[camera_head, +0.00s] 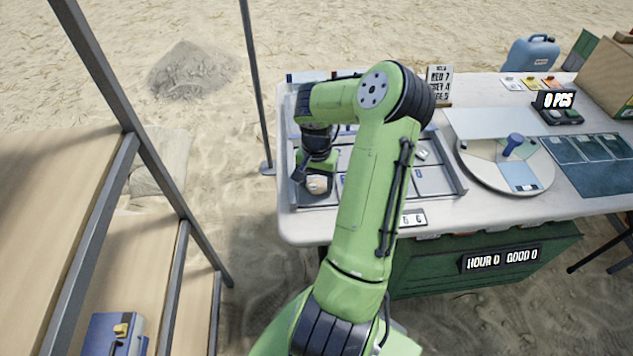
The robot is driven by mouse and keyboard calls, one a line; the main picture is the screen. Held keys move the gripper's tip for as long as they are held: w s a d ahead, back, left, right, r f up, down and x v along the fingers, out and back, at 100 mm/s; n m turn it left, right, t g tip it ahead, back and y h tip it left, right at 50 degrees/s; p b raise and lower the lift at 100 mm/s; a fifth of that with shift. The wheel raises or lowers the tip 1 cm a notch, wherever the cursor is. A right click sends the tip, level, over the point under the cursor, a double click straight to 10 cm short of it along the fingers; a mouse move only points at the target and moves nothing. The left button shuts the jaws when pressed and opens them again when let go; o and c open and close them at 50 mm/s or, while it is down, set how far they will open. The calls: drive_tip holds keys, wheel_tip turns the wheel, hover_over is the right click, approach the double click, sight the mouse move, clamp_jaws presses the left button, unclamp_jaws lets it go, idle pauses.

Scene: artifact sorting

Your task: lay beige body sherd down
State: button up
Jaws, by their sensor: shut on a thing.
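The beige body sherd (317,184) is a small pale piece at the left end of the white table. My gripper (315,176) points down over the grey compartment tray (440,194) and is shut on the sherd. The sherd is low over the tray's front left compartment. I cannot tell whether it touches the tray floor. My green arm hides much of the middle of the tray.
A round turntable (470,178) with a blue-knobbed tool stands right of the tray. A dark green mat (590,180), a scale (560,115) and a cardboard box (607,85) are further right. A metal pole (256,90) rises at the table's left. Wooden shelves (60,180) stand at left.

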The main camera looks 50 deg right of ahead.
sight(317, 187)
drive_tip(key=o, duration=0.7)
drive_tip(key=shift+f, duration=0.15)
drive_tip(key=shift+o, duration=0.2)
wheel_tip(317, 187, up, 12)
drive_tip(key=r+p, duration=0.1)
drive_tip(key=p, duration=0.3)
drive_tip(key=w+a+r+n+h, duration=0.2)
drive_tip(key=a+r+n, duration=0.15)
drive_tip(key=a, duration=0.25)
drive_tip(key=a+r+n+h, duration=0.1)
drive_tip(key=a+r+n, duration=0.2)
drive_tip(key=a+r, duration=0.5)
drive_tip(key=s+a+r+n+t+y, duration=0.1)
drive_tip(key=s+a+n, duration=0.3)
drive_tip(key=a, duration=0.4)
drive_tip(key=s+a+r+n+t+y, duration=0.1)
drive_tip(key=s+a+n+t+y, duration=0.1)
drive_tip(key=s+a, duration=0.5)
drive_tip(key=a+n+t, duration=0.1)
drive_tip(key=a+t, duration=0.1)
drive_tip(key=shift+r+n+t, duration=0.25)
drive_tip(key=shift+n+t, duration=0.05)
drive_tip(key=shift+n, duration=0.05)
